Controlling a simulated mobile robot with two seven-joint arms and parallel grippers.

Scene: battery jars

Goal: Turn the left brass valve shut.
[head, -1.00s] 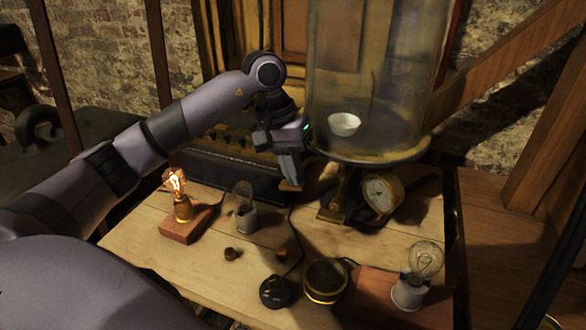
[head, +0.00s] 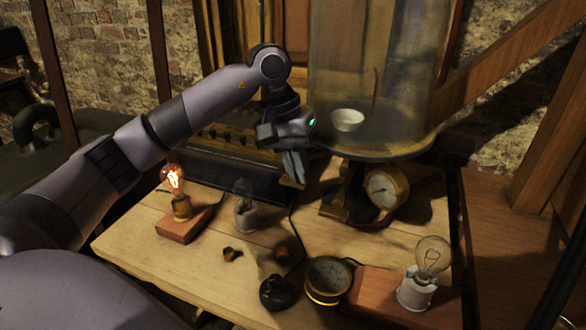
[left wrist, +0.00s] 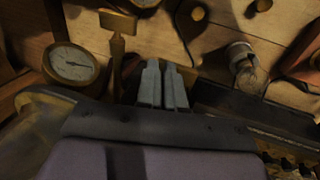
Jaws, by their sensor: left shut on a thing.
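My left gripper (head: 293,168) is at the front of the pump stand, below and left of the glass jar (head: 375,75). Its fingers point down and are close together in the left wrist view (left wrist: 163,84). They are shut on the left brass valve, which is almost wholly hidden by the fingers. A brass T-shaped piece (left wrist: 117,22) stands apart beside the fingers in the left wrist view; I cannot tell whether it is another valve. My right gripper is not in view.
A round brass gauge (head: 386,187) sits right of the gripper. The table (head: 215,268) holds a lit bulb on a wooden block (head: 184,224), a dark bulb (head: 432,257), a small dial (head: 327,280) and a black knob-like piece (head: 277,292). A white bowl (head: 347,120) is inside the jar.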

